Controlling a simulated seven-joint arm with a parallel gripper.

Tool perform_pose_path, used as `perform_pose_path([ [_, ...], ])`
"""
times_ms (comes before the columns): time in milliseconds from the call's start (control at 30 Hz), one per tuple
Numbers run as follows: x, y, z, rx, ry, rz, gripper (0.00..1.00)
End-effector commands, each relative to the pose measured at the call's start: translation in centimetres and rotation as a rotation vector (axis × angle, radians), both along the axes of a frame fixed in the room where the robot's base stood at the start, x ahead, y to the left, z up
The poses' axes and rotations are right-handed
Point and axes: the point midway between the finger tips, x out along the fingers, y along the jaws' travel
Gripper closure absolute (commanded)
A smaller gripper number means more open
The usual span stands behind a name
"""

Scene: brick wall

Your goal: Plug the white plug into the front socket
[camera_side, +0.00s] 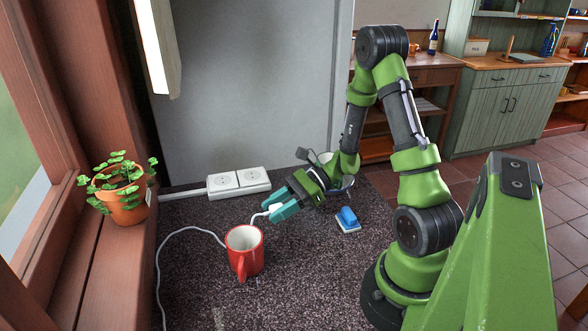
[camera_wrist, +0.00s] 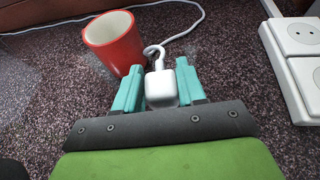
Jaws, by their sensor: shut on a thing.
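My gripper (camera_side: 277,208) has teal fingers and is shut on the white plug (camera_wrist: 162,88), holding it a little above the dark speckled counter. In the wrist view the plug sits between both fingertips of my gripper (camera_wrist: 159,86), with its white cord curling off the far end. The white socket strip (camera_side: 240,182) lies on the counter against the grey panel, behind and left of my gripper, with two round outlets side by side. The strip also shows at the right edge of the wrist view (camera_wrist: 291,62). The plug's prongs are not visible.
A red mug (camera_side: 244,252) stands close in front of my gripper, with the cord passing behind it. A blue-and-white object (camera_side: 347,219) lies to the right. A potted plant (camera_side: 121,196) stands on the left sill. Bare counter (camera_side: 310,270) lies at the front right.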

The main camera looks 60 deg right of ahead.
Motion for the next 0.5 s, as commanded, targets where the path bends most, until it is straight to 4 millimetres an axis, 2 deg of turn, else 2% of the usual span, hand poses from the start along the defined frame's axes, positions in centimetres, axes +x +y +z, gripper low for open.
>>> perform_pose_path([
  [167, -2.2, 0.5, 0.1, 0.001, 0.001, 0.003, 0.97],
  [267, -1.9, 0.1, -0.2, -0.001, -0.002, 0.013, 0.97],
  [367, -0.2, -1.3, -0.4, -0.003, -0.004, 0.021, 0.97],
  [500, 4.3, -4.6, -0.2, -0.004, -0.008, 0.010, 0.97],
])
